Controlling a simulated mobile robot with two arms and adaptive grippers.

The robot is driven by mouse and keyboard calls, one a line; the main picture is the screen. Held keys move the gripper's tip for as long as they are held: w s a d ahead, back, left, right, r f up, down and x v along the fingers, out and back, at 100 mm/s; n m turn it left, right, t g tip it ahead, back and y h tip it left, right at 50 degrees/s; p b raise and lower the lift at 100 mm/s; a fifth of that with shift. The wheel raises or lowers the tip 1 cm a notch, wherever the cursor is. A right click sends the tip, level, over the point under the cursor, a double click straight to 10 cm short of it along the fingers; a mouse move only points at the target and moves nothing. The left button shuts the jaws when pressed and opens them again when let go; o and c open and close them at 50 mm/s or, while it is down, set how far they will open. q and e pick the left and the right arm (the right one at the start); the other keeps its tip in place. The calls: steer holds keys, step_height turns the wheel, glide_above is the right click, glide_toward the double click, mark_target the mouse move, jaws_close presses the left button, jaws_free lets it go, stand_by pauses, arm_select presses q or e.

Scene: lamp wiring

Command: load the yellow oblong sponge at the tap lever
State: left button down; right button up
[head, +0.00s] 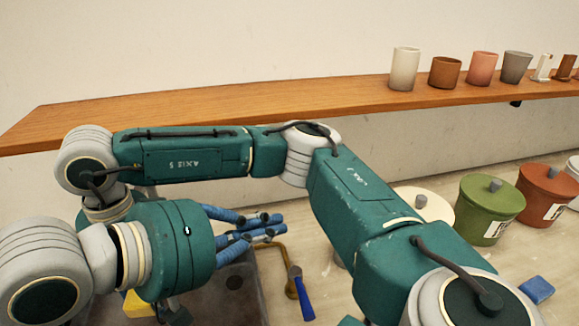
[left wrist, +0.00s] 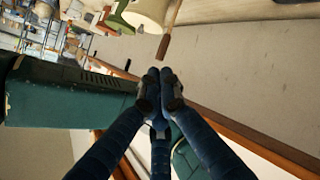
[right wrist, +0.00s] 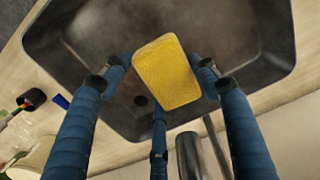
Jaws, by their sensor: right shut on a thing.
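The yellow oblong sponge (right wrist: 167,72) is held between the fingers of my right gripper (right wrist: 165,75), above a dark grey sink (right wrist: 262,35) with a drain hole. In the head view a corner of the sponge (head: 138,304) shows at the lower left, mostly behind my arm. My left gripper (head: 268,226) is shut, with its blue fingers over the sink; its fingertips meet and hold nothing in the left wrist view (left wrist: 161,78). A brass tap (head: 284,262) with a blue lever (head: 302,294) stands at the sink's right edge, close below the left fingers.
A wooden shelf (head: 230,108) with several cups runs along the wall. White (head: 423,206), green (head: 490,209) and red (head: 547,192) lidded pots stand on the counter at right. A blue block (head: 537,289) lies before them. My own arm covers the middle.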

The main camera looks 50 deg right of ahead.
arm_select(q)
step_height(320, 180, down, 9)
steer(key=s+y, duration=0.2)
steer(key=y, duration=0.1)
steer(key=t+y, duration=0.2)
steer(key=y, duration=0.1)
glide_toward(305, 308)
steer(key=w+d+f, duration=0.2)
steer(key=d+f, duration=0.1)
steer(key=f, duration=0.3)
steer(key=shift+w+f, duration=0.2)
steer(key=shift+w, duration=0.1)
steer(key=shift+s+d, duration=0.75)
steer(key=shift+s, duration=0.2)
arm_select(e)
steer(key=shift+s, duration=0.1)
